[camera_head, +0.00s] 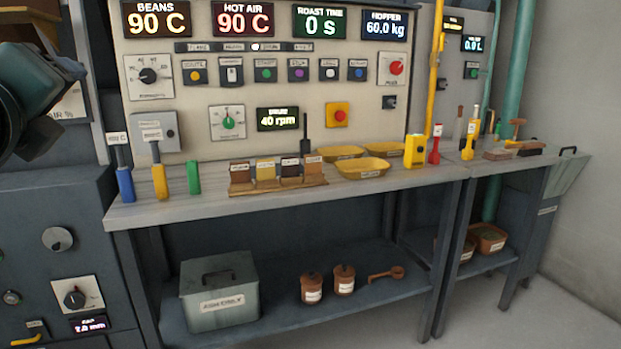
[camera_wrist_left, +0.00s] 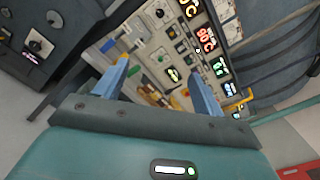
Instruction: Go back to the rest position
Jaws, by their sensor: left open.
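My left gripper (camera_wrist_left: 160,85) shows in the left wrist view with its two blue fingers spread wide and nothing between them. In the head view part of my left arm shows dark at the upper left edge, in front of the left end of the control panel and clear of the bench. Its fingertips cannot be made out there. My right gripper is in neither view.
A control panel (camera_head: 290,75) with lit displays stands behind a grey workbench (camera_head: 215,208). On the bench are blue (camera_head: 125,184), yellow (camera_head: 160,180) and green (camera_head: 194,178) handles, and yellow trays (camera_head: 362,168). A lidded metal box (camera_head: 220,290) sits on the lower shelf.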

